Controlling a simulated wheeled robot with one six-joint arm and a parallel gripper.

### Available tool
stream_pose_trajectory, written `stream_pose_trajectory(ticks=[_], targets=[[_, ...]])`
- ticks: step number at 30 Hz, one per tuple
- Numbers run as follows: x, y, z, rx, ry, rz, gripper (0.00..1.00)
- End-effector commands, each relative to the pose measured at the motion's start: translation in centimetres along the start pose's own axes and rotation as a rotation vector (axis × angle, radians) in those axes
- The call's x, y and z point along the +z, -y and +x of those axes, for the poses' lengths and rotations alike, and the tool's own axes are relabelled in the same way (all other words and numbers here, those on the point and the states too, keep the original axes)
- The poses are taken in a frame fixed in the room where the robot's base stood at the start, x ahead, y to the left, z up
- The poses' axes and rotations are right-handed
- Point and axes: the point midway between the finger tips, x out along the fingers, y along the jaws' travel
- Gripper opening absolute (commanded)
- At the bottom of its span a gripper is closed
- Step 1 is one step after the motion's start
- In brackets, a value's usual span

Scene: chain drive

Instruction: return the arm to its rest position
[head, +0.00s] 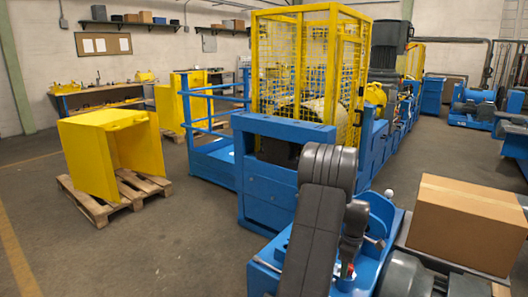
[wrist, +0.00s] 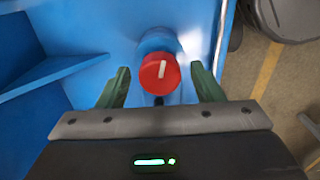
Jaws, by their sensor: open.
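My gripper (wrist: 161,88) is open in the wrist view, with its two green fingers spread wide. A red round knob (wrist: 159,73) with a white bar mark sits on a blue collar, between and slightly beyond the fingertips. Visible gaps separate the knob from both fingers, and nothing is held. The white mark stands nearly upright, tilted a little to the right. In the head view my dark grey arm reaches down over a blue machine bed, and a small red spot, likely the same knob, shows below my wrist. The fingers are hard to make out there.
A cardboard box (head: 467,222) stands close on the right of my arm. The blue machine (head: 270,190) with its yellow mesh guard (head: 300,70) stands behind. A yellow cover (head: 110,150) rests on a wooden pallet (head: 100,211) at left. Open floor lies at front left.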

Motion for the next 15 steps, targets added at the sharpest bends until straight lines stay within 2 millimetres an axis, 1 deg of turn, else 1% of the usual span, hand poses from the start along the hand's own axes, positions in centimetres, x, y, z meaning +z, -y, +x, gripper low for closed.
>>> stream_pose_trajectory(ticks=[5, 8, 11, 15], targets=[[0.0, 0.0, -0.4, 0.001, 0.000, -0.002, 0.60], [0.0, -0.1, -1.5, 0.004, -0.001, -0.005, 0.60], [0.0, -0.1, -3.1, 0.005, -0.001, -0.005, 0.60], [0.0, -0.1, -5.9, 0.005, -0.001, -0.005, 0.60]])
